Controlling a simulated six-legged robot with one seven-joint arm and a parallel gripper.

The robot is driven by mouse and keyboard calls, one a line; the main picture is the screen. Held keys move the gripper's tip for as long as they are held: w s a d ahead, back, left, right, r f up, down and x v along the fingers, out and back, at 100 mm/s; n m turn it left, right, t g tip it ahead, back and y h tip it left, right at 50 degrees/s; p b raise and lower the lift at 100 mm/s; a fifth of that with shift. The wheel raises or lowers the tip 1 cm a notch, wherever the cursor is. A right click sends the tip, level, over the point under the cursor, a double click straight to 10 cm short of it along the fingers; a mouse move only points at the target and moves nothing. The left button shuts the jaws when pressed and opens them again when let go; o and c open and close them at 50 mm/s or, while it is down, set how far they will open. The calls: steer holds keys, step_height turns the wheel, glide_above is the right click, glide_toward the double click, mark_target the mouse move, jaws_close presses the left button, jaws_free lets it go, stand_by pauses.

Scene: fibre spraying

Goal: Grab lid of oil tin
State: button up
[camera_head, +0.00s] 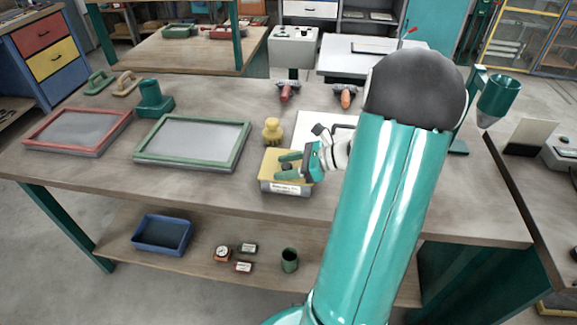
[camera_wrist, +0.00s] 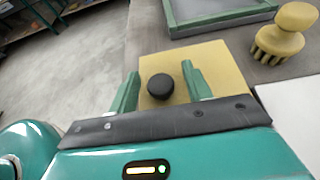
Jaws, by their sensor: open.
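The oil tin (camera_head: 286,185) is a yellow box with a white label on its front, standing near the front edge of the workbench. Its top also shows in the wrist view (camera_wrist: 212,62). The lid is a round black cap (camera_wrist: 160,86) on top of the tin. My gripper (camera_head: 287,162) is over the tin's top. In the wrist view my gripper (camera_wrist: 163,84) is open, with one green finger on each side of the black lid. Gaps show between the lid and both fingers. I cannot tell the fingers' exact height against the lid.
A yellow brush (camera_head: 272,131) stands just behind the tin. A green-framed screen (camera_head: 193,142) and a red-framed screen (camera_head: 78,131) lie to the left. A white sheet (camera_head: 312,127) lies behind my gripper. A green funnel (camera_head: 498,97) is at the right.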

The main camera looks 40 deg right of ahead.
steer(key=c, duration=1)
steer(key=shift+r, duration=0.1)
